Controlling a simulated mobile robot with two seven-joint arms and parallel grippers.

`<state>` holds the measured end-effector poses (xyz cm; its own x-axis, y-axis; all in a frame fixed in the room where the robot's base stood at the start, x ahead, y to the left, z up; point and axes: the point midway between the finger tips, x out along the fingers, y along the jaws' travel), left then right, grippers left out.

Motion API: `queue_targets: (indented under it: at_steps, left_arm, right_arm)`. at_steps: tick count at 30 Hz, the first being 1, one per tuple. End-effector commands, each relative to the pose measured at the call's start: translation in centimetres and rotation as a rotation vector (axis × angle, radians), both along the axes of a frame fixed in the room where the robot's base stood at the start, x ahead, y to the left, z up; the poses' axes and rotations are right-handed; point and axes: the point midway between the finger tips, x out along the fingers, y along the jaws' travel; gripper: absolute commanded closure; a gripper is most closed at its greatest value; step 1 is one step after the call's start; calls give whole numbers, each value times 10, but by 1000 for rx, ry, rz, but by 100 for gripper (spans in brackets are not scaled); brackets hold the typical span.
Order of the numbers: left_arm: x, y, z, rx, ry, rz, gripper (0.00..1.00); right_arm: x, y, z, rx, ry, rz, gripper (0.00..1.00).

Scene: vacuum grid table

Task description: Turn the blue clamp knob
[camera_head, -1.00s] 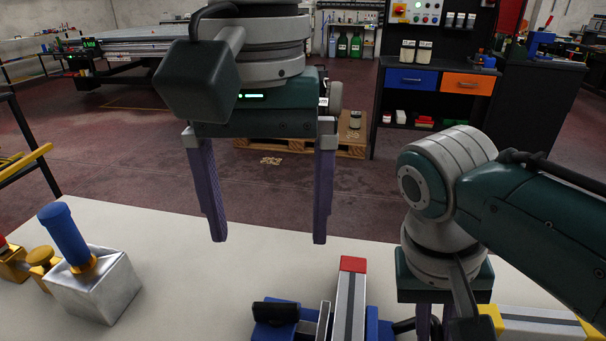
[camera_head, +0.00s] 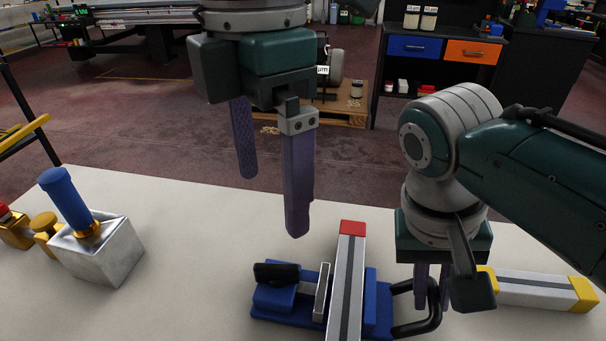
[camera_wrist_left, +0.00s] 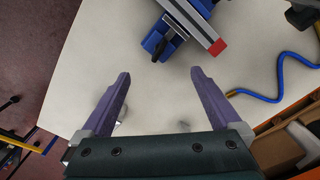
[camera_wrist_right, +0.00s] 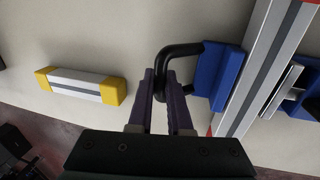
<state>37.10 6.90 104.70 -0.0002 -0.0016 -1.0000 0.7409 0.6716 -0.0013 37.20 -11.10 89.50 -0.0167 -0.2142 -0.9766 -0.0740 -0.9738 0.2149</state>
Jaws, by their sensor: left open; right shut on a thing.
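My right gripper (camera_head: 432,298) is shut on the black looped handle (camera_wrist_right: 183,50) at the clamp's right side. The right arm hides part of that handle in the head view.
A metal block with a blue handle (camera_head: 68,199) stands at the table's left, beside brass-coloured parts (camera_head: 43,224). A silver bar with yellow ends (camera_head: 530,289) lies at right. A blue hose (camera_wrist_left: 283,78) shows in the left wrist view. The table between block and clamp is clear.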

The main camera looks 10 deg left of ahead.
Motion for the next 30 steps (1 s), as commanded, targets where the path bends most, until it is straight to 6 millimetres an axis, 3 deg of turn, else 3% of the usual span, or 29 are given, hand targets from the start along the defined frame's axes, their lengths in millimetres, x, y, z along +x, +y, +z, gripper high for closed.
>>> queue_targets:
  at_steps: [6,12,20,30]
  left_arm:
    - [0,1,0,1,2,547,3]
    - [0,1,-1,2,1,860,3]
    - [0,1,-16,5,4,960,3]
    - [-1,1,-86,5,4,959,3]
  right_arm:
    - [0,0,0,0,-1,-1,100]
    - [0,0,0,0,-1,-1,100]
    - [0,0,0,0,-1,-1,100]
    - [0,0,0,0,-1,-1,100]
